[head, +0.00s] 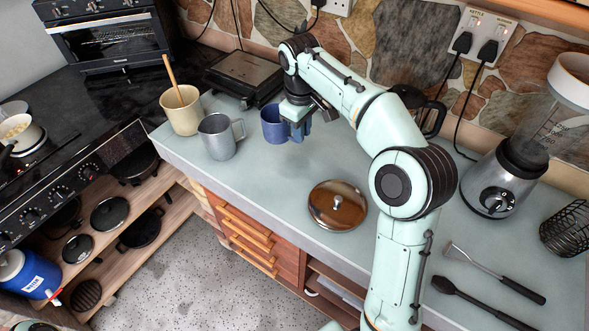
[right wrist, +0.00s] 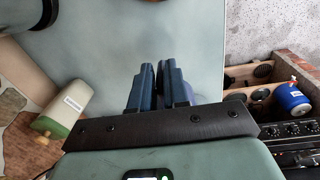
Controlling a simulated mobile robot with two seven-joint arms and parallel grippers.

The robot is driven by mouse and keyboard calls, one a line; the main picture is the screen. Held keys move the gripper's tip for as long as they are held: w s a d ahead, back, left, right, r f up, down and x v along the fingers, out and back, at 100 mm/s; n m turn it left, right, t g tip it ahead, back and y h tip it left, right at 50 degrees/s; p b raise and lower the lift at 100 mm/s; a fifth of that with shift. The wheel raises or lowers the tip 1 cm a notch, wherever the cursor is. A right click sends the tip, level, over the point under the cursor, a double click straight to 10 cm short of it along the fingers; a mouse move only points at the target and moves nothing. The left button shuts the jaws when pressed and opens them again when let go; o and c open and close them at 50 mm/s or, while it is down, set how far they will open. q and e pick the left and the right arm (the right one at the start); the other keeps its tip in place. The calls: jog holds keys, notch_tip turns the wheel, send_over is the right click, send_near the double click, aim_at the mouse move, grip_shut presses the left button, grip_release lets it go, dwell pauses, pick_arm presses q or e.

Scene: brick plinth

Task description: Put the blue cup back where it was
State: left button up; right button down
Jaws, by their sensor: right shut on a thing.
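The blue cup (head: 272,126) is near the back of the grey-green counter (head: 262,190), right of the grey metal mug. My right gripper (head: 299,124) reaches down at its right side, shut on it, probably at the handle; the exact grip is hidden. A soft shadow below suggests the cup is slightly above the counter, and it looks upright. In the right wrist view, the blue fingers of my right gripper (right wrist: 164,78) stand close together with a narrow gap; I cannot make out the cup there. My left gripper is not in view.
A grey metal mug (head: 219,137) and a cream cup (head: 182,110) with a wooden stick stand left. A pan lid (head: 337,206) lies in front. A dark flat appliance (head: 244,75) is behind; a blender (head: 510,170) and utensils (head: 490,290) are right. Counter between mug and lid is clear.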

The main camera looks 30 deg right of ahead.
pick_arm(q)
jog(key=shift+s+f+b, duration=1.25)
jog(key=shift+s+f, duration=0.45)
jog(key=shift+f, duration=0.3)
pick_arm(e)
jog(key=shift+s+f, duration=0.2)
jog(key=shift+f, duration=7.65)
jog(key=shift+f, duration=0.15)
jog(key=c, duration=1.1)
grip_release()
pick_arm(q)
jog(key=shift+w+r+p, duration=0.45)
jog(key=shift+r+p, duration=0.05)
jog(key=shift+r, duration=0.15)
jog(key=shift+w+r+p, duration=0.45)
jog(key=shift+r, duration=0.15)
pick_arm(e)
notch_tip(320, 180, up, 12)
jog(key=shift+s+a, duration=0.2)
jog(key=shift+a, duration=0.2)
